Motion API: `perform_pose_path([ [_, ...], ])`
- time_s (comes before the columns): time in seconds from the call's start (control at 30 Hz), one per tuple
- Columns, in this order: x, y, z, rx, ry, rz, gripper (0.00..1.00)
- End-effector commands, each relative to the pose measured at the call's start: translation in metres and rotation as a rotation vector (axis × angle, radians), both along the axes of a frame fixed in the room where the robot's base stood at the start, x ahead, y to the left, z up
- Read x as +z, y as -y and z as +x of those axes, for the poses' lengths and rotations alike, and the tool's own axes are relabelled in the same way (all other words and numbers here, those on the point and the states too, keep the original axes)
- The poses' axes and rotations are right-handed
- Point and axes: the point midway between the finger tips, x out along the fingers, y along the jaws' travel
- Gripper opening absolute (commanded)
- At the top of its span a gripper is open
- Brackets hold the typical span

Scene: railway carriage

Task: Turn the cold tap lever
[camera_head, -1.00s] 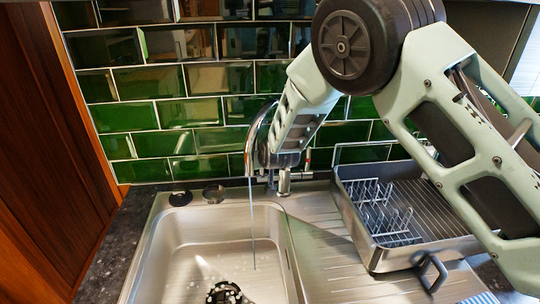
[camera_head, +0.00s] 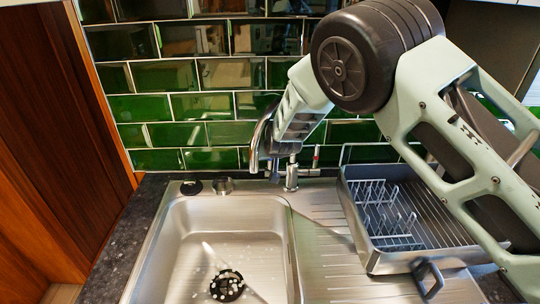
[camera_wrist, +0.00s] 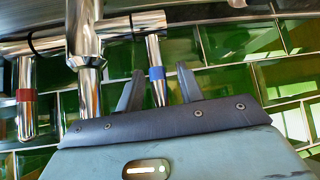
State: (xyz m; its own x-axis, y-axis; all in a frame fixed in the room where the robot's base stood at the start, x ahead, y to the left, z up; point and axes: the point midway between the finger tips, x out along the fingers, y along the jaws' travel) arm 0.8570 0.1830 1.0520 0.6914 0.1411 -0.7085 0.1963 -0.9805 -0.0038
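The chrome tap (camera_head: 291,180) stands behind the steel sink, and its curved spout (camera_head: 256,143) hangs over the basin with no water stream visible. In the wrist view the blue-banded cold lever (camera_wrist: 157,74) points downward between the two dark fingers of my gripper (camera_wrist: 160,74). The fingers are apart, with gaps showing on both sides of the lever. The red-banded hot lever (camera_wrist: 26,97) is to the left in that view; it also shows in the head view (camera_head: 316,153). In the head view my arm hides most of the cold lever and my gripper (camera_head: 276,167).
The sink basin (camera_head: 180,250) has a dark drain (camera_head: 227,285). A metal dish rack tray (camera_head: 385,262) stands on the drainer to the right. Green wall tiles (camera_head: 205,134) are close behind the tap. A wooden panel (camera_head: 75,130) bounds the left.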

Motion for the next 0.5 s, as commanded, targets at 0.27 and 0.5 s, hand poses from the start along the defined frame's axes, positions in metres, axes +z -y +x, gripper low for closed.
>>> perform_pose_path([
  [0.27, 0.001, 0.001, -0.003, 0.000, -0.001, 0.000, 0.37],
  [0.5, 0.023, 0.004, -0.024, 0.001, 0.001, 0.001, 0.37],
])
